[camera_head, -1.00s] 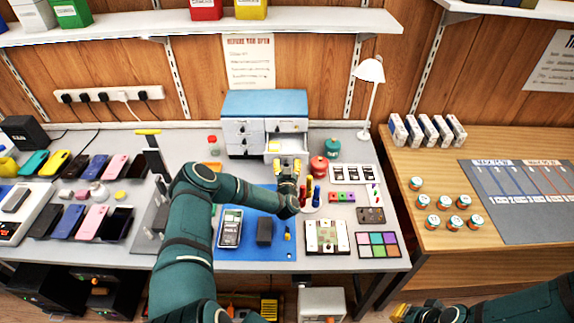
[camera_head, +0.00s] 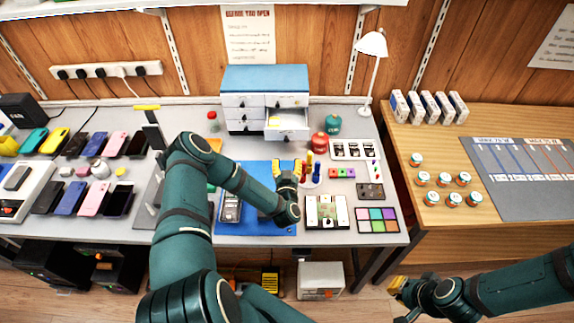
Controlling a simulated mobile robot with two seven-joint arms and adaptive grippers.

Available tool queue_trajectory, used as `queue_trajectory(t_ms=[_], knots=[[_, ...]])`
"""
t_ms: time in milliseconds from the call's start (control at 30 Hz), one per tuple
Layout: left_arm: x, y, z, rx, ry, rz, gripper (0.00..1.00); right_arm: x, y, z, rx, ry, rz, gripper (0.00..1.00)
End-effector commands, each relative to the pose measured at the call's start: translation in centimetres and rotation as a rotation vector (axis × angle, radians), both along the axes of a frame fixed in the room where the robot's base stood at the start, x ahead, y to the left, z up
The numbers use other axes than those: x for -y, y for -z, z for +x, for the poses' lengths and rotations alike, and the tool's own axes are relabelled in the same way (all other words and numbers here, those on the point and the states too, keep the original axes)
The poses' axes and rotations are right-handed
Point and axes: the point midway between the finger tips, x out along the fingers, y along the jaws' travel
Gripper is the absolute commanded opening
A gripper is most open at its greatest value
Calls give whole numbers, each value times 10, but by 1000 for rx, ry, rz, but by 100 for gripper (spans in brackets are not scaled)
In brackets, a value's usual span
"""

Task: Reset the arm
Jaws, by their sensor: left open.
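My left arm (camera_head: 185,225) reaches up over the bench, bent at the elbow. My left gripper (camera_head: 288,167), with yellow fingertips, is open with nothing seen between the fingers. It is above the back right part of the blue mat (camera_head: 258,175), in front of the pulled-out drawer (camera_head: 288,133) and just left of the pen holder (camera_head: 310,180). The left wrist hides part of the mat and part of the dark block on it. My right gripper (camera_head: 398,285) is low at the right, in front of the benches. Its finger opening is not clear.
A phone (camera_head: 230,206) lies on the mat, beside my forearm. Red (camera_head: 319,142) and teal (camera_head: 333,125) jars stand behind. Rows of phones lie at left; small jars stand on the wooden bench (camera_head: 400,140).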

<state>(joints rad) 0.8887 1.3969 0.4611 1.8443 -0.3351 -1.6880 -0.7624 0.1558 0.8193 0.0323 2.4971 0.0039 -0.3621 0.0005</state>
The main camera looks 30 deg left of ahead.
Motion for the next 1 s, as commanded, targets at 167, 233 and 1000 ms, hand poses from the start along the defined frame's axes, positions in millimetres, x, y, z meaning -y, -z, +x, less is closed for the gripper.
queue_trajectory(t_ms=[167,233,1000], knots=[[2,0,-4,1,0,1,50,0,0,0,0,0,0,0],[2,0,-4,1,0,1,50,0,0,0,0,0,0,0],[139,42,-36,-406,458,-367,50,0,0,0,0,0,0,0]])
